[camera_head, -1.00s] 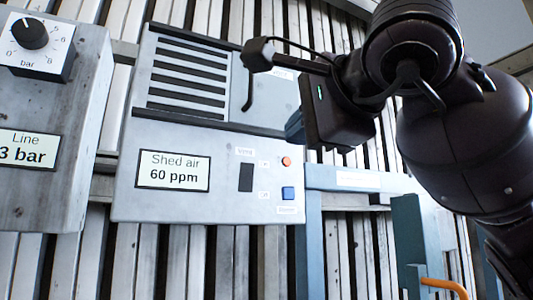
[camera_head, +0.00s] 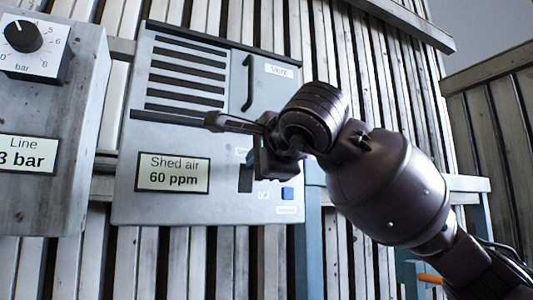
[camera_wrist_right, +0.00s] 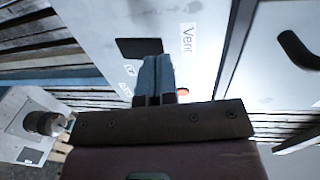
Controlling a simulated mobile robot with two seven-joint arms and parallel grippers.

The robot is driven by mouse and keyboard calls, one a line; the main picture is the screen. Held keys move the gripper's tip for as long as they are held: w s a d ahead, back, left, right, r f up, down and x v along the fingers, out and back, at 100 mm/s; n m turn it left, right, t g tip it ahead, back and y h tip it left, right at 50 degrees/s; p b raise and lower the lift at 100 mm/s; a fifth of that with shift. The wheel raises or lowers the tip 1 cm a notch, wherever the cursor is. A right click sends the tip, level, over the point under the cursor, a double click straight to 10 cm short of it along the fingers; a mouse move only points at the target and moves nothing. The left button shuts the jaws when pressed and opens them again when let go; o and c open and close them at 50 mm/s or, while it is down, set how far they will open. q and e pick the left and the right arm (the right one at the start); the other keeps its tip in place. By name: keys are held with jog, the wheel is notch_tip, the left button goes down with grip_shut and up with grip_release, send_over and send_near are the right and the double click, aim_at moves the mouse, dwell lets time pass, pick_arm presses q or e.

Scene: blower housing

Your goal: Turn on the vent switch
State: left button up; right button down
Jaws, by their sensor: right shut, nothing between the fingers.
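The blower housing (camera_head: 215,208) is a light grey box on the slatted wall. Its vent switch (camera_head: 245,180) is a black rocker, its upper part hidden by my right gripper (camera_head: 256,160). In the right wrist view the black switch (camera_wrist_right: 138,48) lies just beyond the fingertips of my right gripper (camera_wrist_right: 154,75). The blue-grey fingers are together with nothing between them. I cannot tell whether they touch the panel. A "Vent" label (camera_wrist_right: 189,42) is beside the switch. My left gripper is not in view.
A blue button (camera_head: 287,193) sits right of the switch. An orange-red lamp (camera_wrist_right: 183,92) shows beside the fingers in the wrist view. A "Shed air 60 ppm" display (camera_head: 173,173) is to the left. A black handle (camera_head: 248,83) is above. A dial box (camera_head: 40,110) stands further left.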

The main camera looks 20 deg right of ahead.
jog(key=shift+w, duration=0.2)
jog(key=shift+w+a+r+g+p, duration=0.1)
jog(key=shift+w+r+g+p, duration=0.15)
jog(key=shift+w+g+p, duration=0.5)
jog(key=shift+s, duration=0.2)
